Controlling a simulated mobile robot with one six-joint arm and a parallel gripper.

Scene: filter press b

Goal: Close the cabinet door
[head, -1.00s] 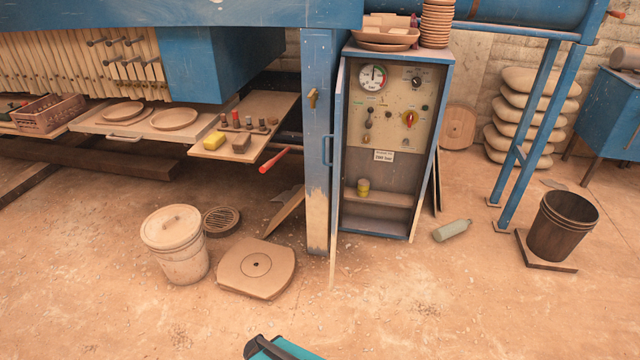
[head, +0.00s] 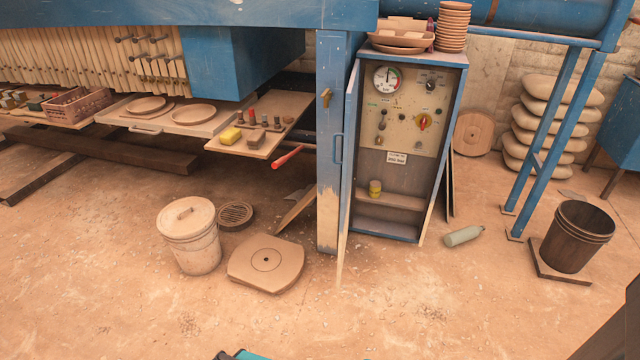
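The cabinet (head: 461,100) is a blue upright box at centre right, with a gauge, knobs and a shelf inside. Its door (head: 347,165) stands open at the left side, seen nearly edge-on and pointing toward me. A blue handle (head: 338,150) is on the door's left face. A small yellow can (head: 375,188) stands on the inner shelf. My gripper's fingers cannot be made out. A small teal and dark piece, likely part of my arm, shows at the bottom edge, and a dark shape shows at the lower right corner.
A lidded bucket (head: 190,236) and a round-holed plate (head: 266,263) lie on the floor left of the door. A bottle (head: 463,236) lies right of the cabinet, near a dark bin (head: 577,236). A blue post (head: 328,140) stands beside the door. The floor in front is clear.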

